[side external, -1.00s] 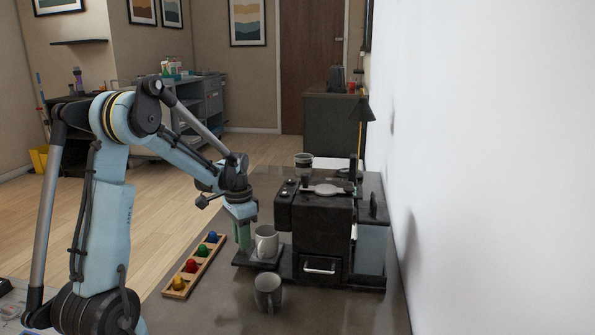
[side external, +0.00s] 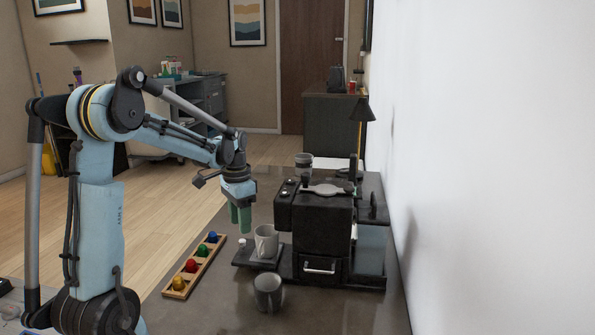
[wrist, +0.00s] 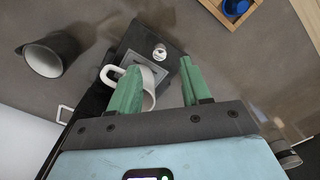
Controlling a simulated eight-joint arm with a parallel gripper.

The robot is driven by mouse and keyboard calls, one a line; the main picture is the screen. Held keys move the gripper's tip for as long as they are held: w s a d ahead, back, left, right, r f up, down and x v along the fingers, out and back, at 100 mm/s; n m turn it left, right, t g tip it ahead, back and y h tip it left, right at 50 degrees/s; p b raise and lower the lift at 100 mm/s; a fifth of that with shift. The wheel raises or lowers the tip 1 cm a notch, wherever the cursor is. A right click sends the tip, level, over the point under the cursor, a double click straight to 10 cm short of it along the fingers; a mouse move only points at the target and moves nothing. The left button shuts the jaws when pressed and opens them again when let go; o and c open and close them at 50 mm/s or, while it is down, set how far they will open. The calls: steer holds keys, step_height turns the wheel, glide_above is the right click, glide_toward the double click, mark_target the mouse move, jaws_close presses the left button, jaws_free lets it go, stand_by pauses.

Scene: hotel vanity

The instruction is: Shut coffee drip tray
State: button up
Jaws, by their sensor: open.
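The black coffee machine (side external: 318,225) stands on the dark counter against the wall. Its drip tray (side external: 243,259) sticks out to the left with a light mug (side external: 265,240) on it. A small pale knob (side external: 241,243) is at the tray's outer end. In the wrist view the tray (wrist: 135,50), knob (wrist: 160,52) and mug (wrist: 147,99) show beyond the fingers. My gripper (side external: 240,218) is open, its green fingers pointing down above the tray's outer end, left of the mug. It also shows in the wrist view (wrist: 159,66), where a finger partly covers the mug.
A grey cup (side external: 268,292) stands in front of the tray. A wooden holder (side external: 194,267) with several coloured capsules lies to the left. The machine has a lower drawer with a pale handle (side external: 319,268). Bare counter lies front right.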

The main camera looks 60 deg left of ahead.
mark_target(242, 240)
step_height(242, 240, up, 7)
stand_by(0.3)
steer(key=shift+f, duration=0.1)
steer(key=s+t, duration=0.4)
steer(key=s, duration=0.1)
steer(key=x, duration=1.3)
stand_by(0.3)
jaws_close()
